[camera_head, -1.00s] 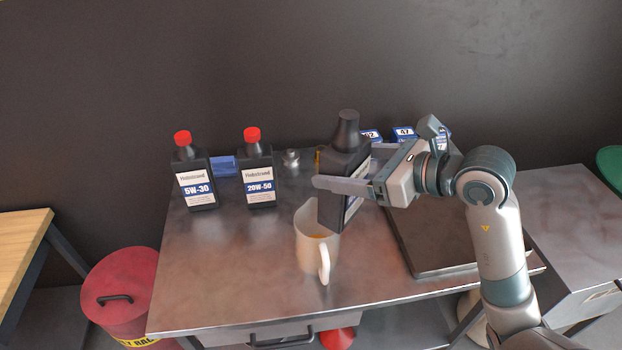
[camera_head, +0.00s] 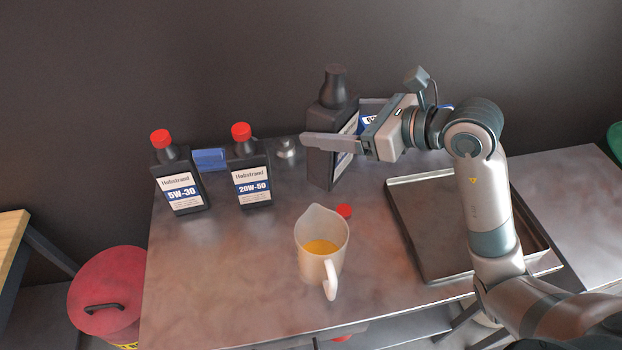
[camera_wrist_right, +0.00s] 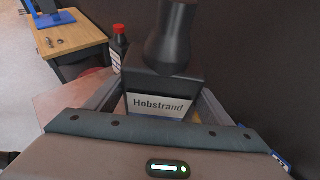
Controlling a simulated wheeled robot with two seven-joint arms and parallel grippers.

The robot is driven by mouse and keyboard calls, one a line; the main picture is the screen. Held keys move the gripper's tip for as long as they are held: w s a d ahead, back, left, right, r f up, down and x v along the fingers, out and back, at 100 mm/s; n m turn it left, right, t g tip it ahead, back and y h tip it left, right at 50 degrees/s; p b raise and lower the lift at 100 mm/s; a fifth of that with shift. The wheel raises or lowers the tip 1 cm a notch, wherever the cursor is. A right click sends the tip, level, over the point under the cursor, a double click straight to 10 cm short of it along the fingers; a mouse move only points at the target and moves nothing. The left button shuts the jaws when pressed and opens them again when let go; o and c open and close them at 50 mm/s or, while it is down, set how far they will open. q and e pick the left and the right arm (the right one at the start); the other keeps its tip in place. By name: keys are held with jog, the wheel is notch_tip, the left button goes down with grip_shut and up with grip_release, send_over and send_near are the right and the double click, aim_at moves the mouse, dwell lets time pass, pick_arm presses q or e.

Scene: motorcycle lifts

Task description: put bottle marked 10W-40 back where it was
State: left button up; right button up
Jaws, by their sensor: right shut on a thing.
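My right gripper (camera_head: 335,138) is shut on a black oil bottle (camera_head: 322,168) with a bare dark neck and no red cap. The bottle is upright, right of the 20W-50 bottle, near the back of the bench. I cannot tell whether its base touches the bench. In the right wrist view its label (camera_wrist_right: 158,106) reads Hobstrand; the grade is hidden. A red cap (camera_head: 344,211) lies on the bench behind the jug. My left gripper is not in view.
The 5W-30 bottle (camera_head: 179,184) and 20W-50 bottle (camera_head: 250,178) stand left on the metal bench (camera_head: 220,270). A jug (camera_head: 309,262) with amber liquid stands in front. A metal tray (camera_head: 440,262) lies right. A small metal part (camera_head: 287,148) sits behind.

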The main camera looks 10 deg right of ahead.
notch_tip(320, 180, down, 4)
jog(key=shift+f+b, duration=0.1)
jog(key=shift+b, duration=0.95)
notch_tip(320, 180, down, 2)
jog(key=shift+w+f+b, duration=0.1)
jog(key=shift+b, duration=0.35)
jog(key=shift+w+f, duration=0.1)
jog(key=shift+f, duration=0.15)
